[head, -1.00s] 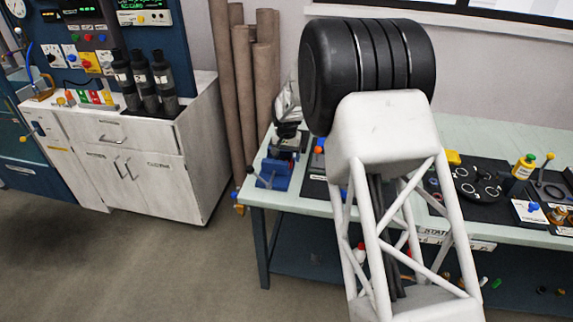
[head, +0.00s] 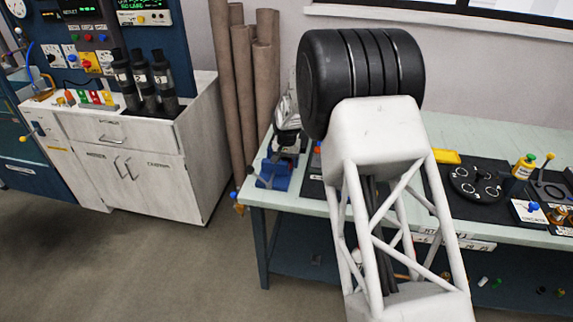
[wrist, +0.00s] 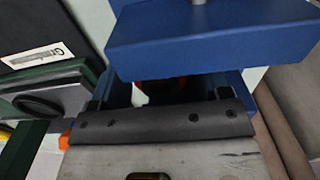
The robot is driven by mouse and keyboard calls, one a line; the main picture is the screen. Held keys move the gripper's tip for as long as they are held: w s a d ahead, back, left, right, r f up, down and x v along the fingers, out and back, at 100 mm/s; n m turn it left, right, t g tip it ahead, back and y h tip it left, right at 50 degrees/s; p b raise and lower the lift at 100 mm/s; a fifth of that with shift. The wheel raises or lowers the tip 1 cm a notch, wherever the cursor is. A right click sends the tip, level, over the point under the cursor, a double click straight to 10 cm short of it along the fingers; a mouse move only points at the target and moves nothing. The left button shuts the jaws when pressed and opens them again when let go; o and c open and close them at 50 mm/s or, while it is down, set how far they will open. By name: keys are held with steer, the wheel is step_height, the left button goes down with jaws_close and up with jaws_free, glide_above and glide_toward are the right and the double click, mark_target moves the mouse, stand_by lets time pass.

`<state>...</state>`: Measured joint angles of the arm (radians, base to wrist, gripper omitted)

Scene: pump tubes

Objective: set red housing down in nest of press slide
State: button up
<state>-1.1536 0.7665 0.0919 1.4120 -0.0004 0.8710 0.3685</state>
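The blue press (head: 274,174) stands at the left end of the bench, below the end of my arm. In the wrist view its thick blue upper block (wrist: 212,40) fills the upper right. My gripper (wrist: 160,93) is at the press, its grey body and dark bar crossing the lower part of the wrist view. A small red patch (wrist: 181,86), perhaps the red housing, shows in the dark gap between the bar and the blue block. The fingers, the nest and the slide are too hidden to make out. I cannot tell whether the housing is held or seated.
In the wrist view a green and grey block (wrist: 50,98) with a dark oval lies left of the press. The bench (head: 478,133) carries a black round tray (head: 474,186) and a yellow bottle (head: 524,165) at right. Brown tubes (head: 243,95) stand behind the press.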

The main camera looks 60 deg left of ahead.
steer(key=c, duration=0.8)
steer(key=shift+r, duration=0.2)
steer(key=shift+s+d+r, duration=0.15)
steer(key=shift+r, duration=0.25)
step_height(320, 180, up, 6)
steer(key=shift+r, duration=0.1)
steer(key=s+d, duration=1.4)
steer(key=shift+f, duration=0.2)
steer(key=shift+w, duration=0.1)
stand_by(0.4)
